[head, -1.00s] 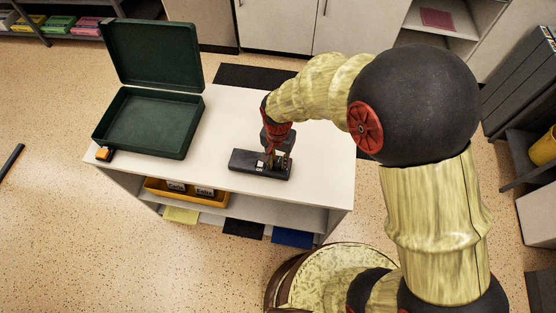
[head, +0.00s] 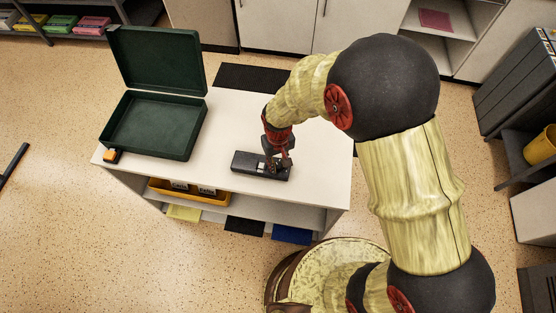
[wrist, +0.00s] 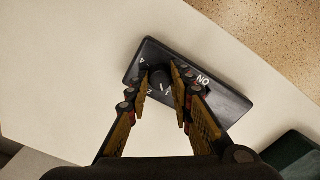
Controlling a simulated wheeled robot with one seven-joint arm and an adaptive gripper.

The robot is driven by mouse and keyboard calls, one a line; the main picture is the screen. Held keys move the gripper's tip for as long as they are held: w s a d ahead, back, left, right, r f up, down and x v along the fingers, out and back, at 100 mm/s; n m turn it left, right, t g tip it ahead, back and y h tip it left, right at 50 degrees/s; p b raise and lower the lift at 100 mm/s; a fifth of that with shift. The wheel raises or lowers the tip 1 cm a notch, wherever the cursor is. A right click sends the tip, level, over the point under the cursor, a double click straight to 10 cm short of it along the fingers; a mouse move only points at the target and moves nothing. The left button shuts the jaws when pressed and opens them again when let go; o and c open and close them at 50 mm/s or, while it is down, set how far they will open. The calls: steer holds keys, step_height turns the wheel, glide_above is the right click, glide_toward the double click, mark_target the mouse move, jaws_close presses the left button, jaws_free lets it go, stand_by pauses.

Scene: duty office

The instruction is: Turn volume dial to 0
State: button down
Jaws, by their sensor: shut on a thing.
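A flat black control box (head: 243,160) lies on the white table. In the wrist view the box (wrist: 228,104) carries a round black volume dial (wrist: 163,80) with light marks. A "4" and what looks like a "2" stand beside the dial, and white lettering (wrist: 203,79) stands to its right. My gripper (wrist: 160,71) is shut on the dial, one finger on each side. In the head view my gripper (head: 276,163) points down at the right part of the box and hides the dial. I cannot tell the exact dial setting.
An open dark green case (head: 152,124) sits on the table's left, with a small orange-and-black item (head: 113,156) at the corner. A yellow tray (head: 189,196) is on the shelf below. The white tabletop (head: 320,180) right of the box is clear.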

mark_target(278, 165)
steer(key=n+p, duration=0.2)
steer(key=n, duration=0.3)
steer(key=shift+n, duration=0.3)
steer(key=n+p, duration=0.1)
steer(key=n, duration=0.4)
steer(key=shift+n+p, duration=0.3)
steer(key=shift+p, duration=0.1)
steer(key=c, duration=1.8)
jaws_free()
steer(key=shift+r, duration=0.15)
step_height(278, 165, up, 12)
steer(key=shift+f, duration=0.15)
